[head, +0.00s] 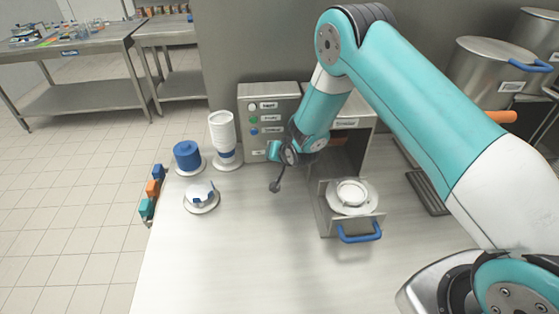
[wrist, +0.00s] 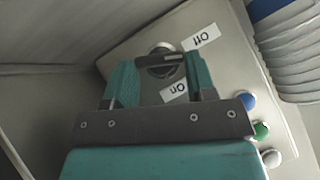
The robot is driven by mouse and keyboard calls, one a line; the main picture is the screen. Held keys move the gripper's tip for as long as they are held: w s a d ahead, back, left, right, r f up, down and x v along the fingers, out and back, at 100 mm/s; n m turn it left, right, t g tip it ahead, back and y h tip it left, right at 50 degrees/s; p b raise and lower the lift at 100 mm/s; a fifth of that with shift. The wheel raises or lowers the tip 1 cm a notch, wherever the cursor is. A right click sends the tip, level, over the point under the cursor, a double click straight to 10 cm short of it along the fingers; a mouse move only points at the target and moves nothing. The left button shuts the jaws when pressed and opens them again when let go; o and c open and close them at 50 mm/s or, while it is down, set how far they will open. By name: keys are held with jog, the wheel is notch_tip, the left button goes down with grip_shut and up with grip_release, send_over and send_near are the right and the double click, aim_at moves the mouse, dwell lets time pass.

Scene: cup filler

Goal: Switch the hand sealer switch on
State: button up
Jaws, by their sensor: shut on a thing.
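The hand sealer switch is a dark rotary knob (wrist: 160,69) on a light metal panel, in the middle of the wrist view. An "Off" label (wrist: 200,38) and an "On" label (wrist: 176,90) sit beside it. The knob's bar lies roughly across the picture, its right end between the two labels; I cannot tell which setting it is at. My gripper (wrist: 163,75) has its teal fingers on either side of the knob and is shut on it. In the head view my gripper (head: 281,153) is at the front of the grey control box (head: 268,93), and the knob is hidden.
Several coloured buttons sit on the panel, including a green one (wrist: 261,131). A stack of white cups (head: 222,130) and a blue round item (head: 187,155) stand left of the box.

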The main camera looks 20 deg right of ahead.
jog(key=o, duration=0.9)
jog(key=shift+o, duration=0.2)
notch_tip(320, 180, up, 20)
jog(key=b, duration=0.4)
jog(key=shift+f, duration=0.15)
jog(key=shift+c, duration=0.4)
